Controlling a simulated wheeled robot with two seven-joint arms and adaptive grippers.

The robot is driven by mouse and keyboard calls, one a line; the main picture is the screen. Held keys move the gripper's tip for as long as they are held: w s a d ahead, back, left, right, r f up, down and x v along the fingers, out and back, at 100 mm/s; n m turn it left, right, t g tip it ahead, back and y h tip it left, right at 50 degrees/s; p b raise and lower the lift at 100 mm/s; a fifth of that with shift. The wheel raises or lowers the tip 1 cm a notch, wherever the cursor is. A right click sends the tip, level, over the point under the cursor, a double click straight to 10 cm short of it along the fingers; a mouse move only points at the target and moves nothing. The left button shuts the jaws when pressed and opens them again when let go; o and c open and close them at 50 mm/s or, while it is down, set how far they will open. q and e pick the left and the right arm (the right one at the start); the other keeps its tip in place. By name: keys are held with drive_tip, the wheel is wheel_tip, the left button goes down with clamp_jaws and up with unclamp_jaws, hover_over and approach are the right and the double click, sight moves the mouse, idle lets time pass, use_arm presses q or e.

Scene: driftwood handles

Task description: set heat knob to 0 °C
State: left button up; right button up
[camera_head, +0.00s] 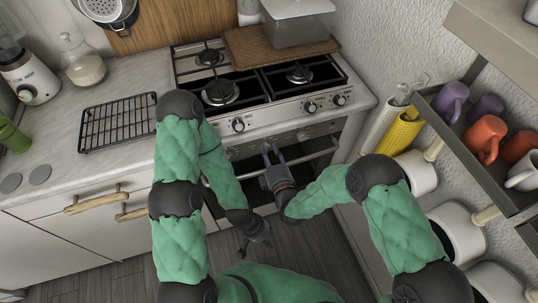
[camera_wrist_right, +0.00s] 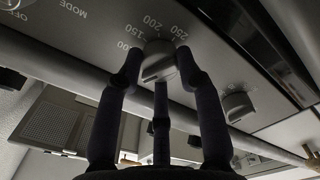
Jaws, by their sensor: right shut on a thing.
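The heat knob (camera_wrist_right: 158,64) is a grey round knob on the oven's front panel, with a scale of 100, 150, 200 and 250 printed around it. In the right wrist view my right gripper (camera_wrist_right: 159,58) has dark fingers on both sides of the knob and is shut on it; a third finger stands below. In the head view my right gripper (camera_head: 271,150) reaches the oven panel, and its fingers partly hide the knob there. The knob's exact setting is hard to read. My left gripper (camera_head: 257,240) hangs low over the floor, fingers spread, empty and away from the oven.
Another knob (camera_wrist_right: 237,106) is right of the held one. A long oven handle bar (camera_wrist_right: 75,75) runs just below the panel. The hob (camera_head: 258,82) is above, with its own front knobs (camera_head: 238,125). A mug shelf (camera_head: 470,150) stands at the right.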

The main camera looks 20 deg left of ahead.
drive_tip(key=n, duration=0.1)
drive_tip(key=n+b, duration=0.1)
drive_tip(key=n, duration=0.1)
drive_tip(key=n+b, duration=0.1)
drive_tip(key=shift+a+r+n, duration=0.25)
drive_tip(key=shift+r+n, duration=0.1)
drive_tip(key=shift+n, duration=0.05)
idle(0.4)
drive_tip(key=o, duration=0.8)
drive_tip(key=shift+f, duration=0.1)
drive_tip(key=o, duration=0.3)
drive_tip(key=shift+a, duration=0.1)
drive_tip(key=shift+o, duration=0.2)
drive_tip(key=shift+f, duration=0.15)
drive_tip(key=shift+s+f, duration=0.1)
